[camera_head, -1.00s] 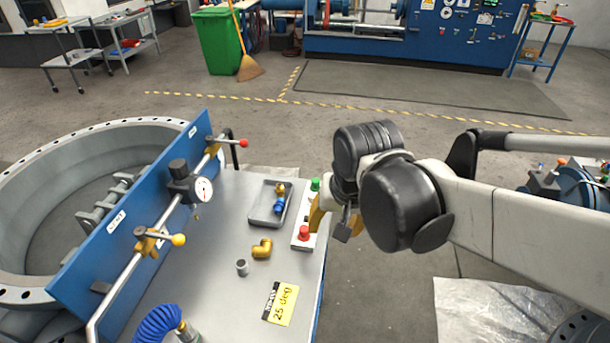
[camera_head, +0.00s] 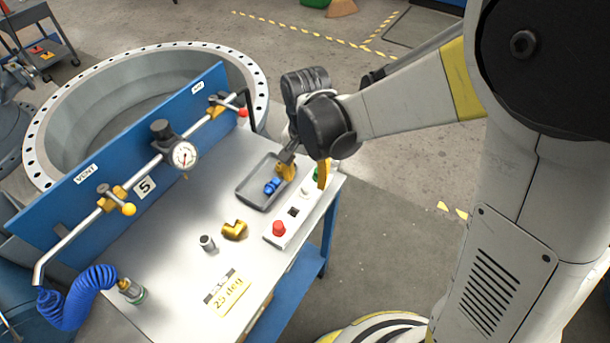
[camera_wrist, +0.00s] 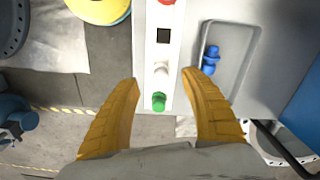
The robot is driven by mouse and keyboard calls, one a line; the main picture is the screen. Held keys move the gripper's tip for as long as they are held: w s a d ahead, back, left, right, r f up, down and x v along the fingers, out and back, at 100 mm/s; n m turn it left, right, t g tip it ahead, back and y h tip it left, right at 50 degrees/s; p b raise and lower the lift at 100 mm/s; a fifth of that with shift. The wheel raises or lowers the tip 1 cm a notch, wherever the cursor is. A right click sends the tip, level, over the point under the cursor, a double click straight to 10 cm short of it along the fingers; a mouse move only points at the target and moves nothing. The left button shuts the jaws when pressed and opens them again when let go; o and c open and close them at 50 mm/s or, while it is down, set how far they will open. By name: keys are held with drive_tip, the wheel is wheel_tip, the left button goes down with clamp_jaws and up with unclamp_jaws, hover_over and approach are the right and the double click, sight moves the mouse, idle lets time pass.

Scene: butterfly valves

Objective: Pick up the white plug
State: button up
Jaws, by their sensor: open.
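The white plug (camera_wrist: 161,68) stands on a narrow white box (camera_wrist: 152,20), between a black square and a green button (camera_wrist: 159,101). My gripper (camera_wrist: 160,79) is open and empty, with one yellow finger on each side of the box end in the wrist view. The plug lies between the lines of the fingertips, slightly beyond them. In the head view my gripper (camera_head: 305,176) hangs over the far end of the white box (camera_head: 270,237), and the white plug (camera_head: 306,191) shows close to the fingers. I cannot tell whether the fingers touch anything.
A grey tray (camera_head: 247,192) with a blue fitting (camera_head: 272,186) lies beside the box. A red button (camera_head: 278,228), a brass elbow (camera_head: 235,230), a small grey cylinder (camera_head: 207,243) and a yellow label (camera_head: 230,294) are nearby. A blue panel (camera_head: 120,150) with pipe and gauge borders the table.

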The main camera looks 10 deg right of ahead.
sight(306, 186)
drive_tip(key=f+b, duration=0.1)
drive_tip(key=f, duration=0.1)
drive_tip(key=f+b, duration=0.1)
drive_tip(key=f, duration=0.1)
drive_tip(key=f+b, duration=0.1)
drive_tip(key=f, duration=0.1)
drive_tip(key=shift+w+d+f, duration=0.1)
drive_tip(key=shift+w+f, duration=0.2)
drive_tip(key=shift+w, duration=0.05)
drive_tip(key=shift+r, duration=0.1)
drive_tip(key=c, duration=1.1)
